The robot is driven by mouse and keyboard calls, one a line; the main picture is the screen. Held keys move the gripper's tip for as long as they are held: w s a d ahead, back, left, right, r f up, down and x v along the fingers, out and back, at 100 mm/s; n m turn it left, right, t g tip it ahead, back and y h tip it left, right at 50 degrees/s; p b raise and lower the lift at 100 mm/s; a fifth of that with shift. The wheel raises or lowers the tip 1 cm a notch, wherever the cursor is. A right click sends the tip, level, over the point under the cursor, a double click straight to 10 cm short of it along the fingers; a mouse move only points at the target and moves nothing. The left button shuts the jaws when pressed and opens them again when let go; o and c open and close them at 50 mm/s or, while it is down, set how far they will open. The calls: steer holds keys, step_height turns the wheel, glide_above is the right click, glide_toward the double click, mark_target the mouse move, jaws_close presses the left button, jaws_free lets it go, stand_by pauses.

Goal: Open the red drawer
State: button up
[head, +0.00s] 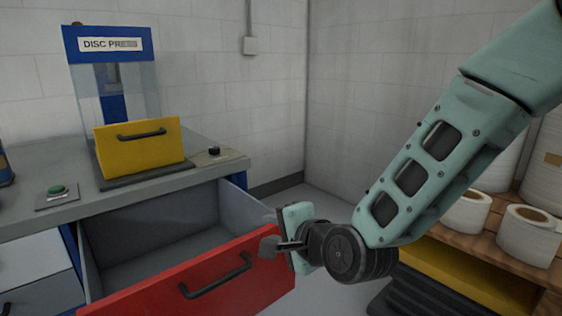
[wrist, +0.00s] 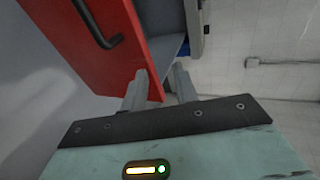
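The red drawer (head: 205,283) is pulled well out from under the grey counter, and its empty grey inside (head: 160,235) shows. Its red front has a black bar handle (head: 217,277). In the wrist view the red front (wrist: 75,45) and part of the handle (wrist: 95,22) are at upper left. My gripper (head: 277,246) is at the right end of the red front, away from the handle. In the wrist view its fingers (wrist: 158,84) are apart, with the end of the front between them. Whether both touch it is unclear.
A disc press (head: 108,42) with a yellow front (head: 140,145) stands on the counter, with a green button (head: 57,190) to its left. White rolls (head: 530,232) stand on a wooden pallet at right.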

steer(key=s+d+f+n+g+h, duration=0.1)
steer(key=s+d+n+g+h, duration=0.1)
steer(key=s+d+n+g, duration=0.45)
steer(key=s+d+n+g+h, duration=0.1)
steer(key=s+d+n+h, duration=0.25)
steer(key=s+n, duration=0.45)
steer(key=s+d+f+n+g+h, duration=0.1)
steer(key=s+d+n+g+h, duration=0.25)
steer(key=s, duration=0.75)
step_height(320, 180, up, 22)
steer(key=d+y+p, duration=0.1)
steer(key=p, duration=2.1)
steer(key=shift+d+r+n+y, duration=0.2)
steer(key=shift+d+n+y, duration=0.1)
steer(key=shift+d, duration=0.05)
steer(key=shift+w+d, duration=0.1)
steer(key=shift+w, duration=0.05)
